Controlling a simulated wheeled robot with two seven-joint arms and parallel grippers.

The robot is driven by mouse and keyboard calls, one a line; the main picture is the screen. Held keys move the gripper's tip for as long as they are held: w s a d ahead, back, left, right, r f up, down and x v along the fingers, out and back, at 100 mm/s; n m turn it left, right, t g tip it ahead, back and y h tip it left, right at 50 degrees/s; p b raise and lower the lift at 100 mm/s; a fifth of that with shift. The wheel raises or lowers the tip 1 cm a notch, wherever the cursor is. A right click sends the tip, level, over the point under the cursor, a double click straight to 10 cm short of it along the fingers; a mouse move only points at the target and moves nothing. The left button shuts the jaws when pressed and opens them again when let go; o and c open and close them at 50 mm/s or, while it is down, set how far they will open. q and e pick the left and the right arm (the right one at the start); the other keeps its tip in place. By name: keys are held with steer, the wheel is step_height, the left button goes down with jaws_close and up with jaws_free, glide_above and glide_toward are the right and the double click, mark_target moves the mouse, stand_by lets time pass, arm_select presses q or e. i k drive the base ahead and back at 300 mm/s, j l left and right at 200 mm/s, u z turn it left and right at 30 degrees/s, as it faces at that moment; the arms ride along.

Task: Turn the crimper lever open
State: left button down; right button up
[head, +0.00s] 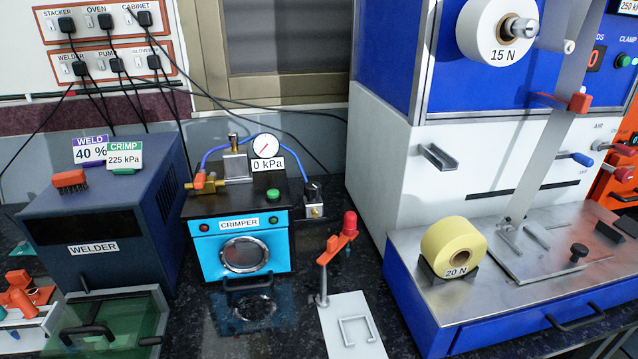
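The crimper (241,235) is a bright blue box with a black top, a "CRIMPER" label and a round window in front, standing left of the middle. On its top left is a brass valve with a small orange handle (200,180). Its gauge (265,147) stands upright on top, labelled 0 kPa. Just right of the crimper, an orange arm (337,246) with a red knob stands raised and tilted above a white plate (352,325). I cannot tell which of the two handles is the crimper lever. Neither of my grippers is in view.
A dark blue welder (95,235) stands left of the crimper, with tags on top. A large white and blue machine (440,300) with a yellow roll (453,247) fills the right. Black cables hang from wall sockets. Dark worktop (295,325) shows between crimper and plate.

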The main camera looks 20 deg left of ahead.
mark_target(201, 177)
steer(key=u, duration=1.3)
steer(key=k+j+u, duration=0.1)
steer(key=u, duration=0.35)
steer(key=j, duration=0.1)
